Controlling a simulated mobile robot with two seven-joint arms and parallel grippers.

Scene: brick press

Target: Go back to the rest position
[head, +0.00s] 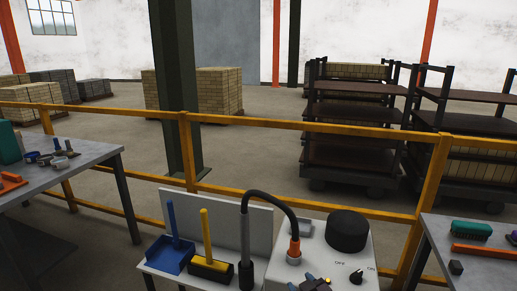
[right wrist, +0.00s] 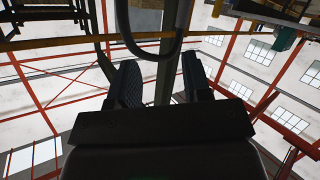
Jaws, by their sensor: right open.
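My right gripper (right wrist: 162,82) is open in the right wrist view, its two dark fingers apart with nothing held between them. The camera there looks up past the fingers toward red beams, windows and a dark hose. In the head view only a small part of the right gripper (head: 316,285) shows at the bottom edge, in front of the pale control box (head: 340,250). My left gripper is in neither view.
The box carries a black round cap (head: 347,231) and a small knob. A black hose (head: 272,197) with an orange end arches beside it. A blue dustpan (head: 171,254) and a yellow-handled brush (head: 207,245) stand left. Tables flank both sides; a yellow railing (head: 310,204) runs behind.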

